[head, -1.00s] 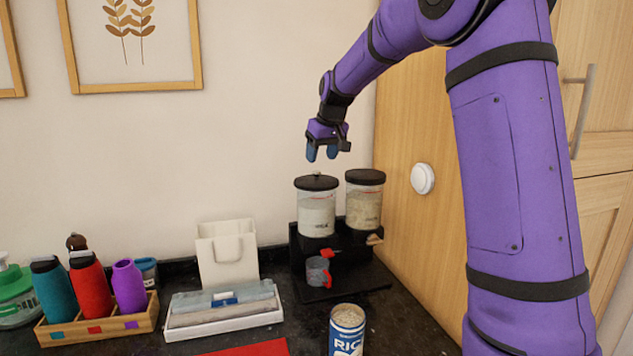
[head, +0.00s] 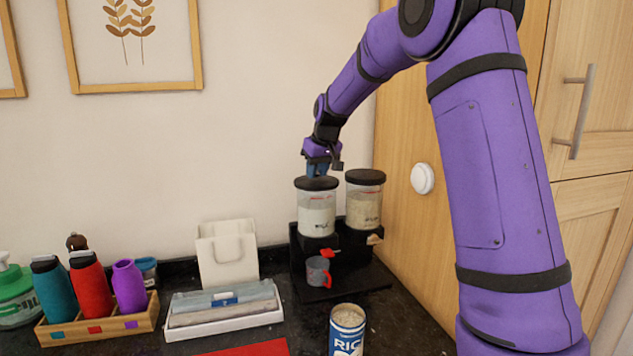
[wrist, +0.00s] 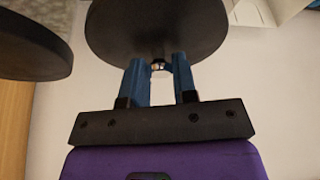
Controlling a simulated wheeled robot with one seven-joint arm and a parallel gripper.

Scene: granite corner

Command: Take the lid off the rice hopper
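Two clear hoppers with black lids stand side by side. The left hopper (head: 317,214) holds white grains, probably the rice; its label is too small to read. Its lid (head: 316,183) is on, and shows in the wrist view (wrist: 155,25) with a small metal knob (wrist: 158,67). My gripper (head: 317,170) points down just above this lid. In the wrist view its blue fingers (wrist: 160,75) stand apart on either side of the knob, with gaps showing. The right hopper (head: 364,207) holds beige grains; its lid (head: 365,177) is on and shows in the wrist view (wrist: 30,45).
A black stand (head: 345,268) bears the hoppers, with a cup (head: 317,271) below the left one. A can (head: 347,332) stands in front. A wooden cabinet is at right.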

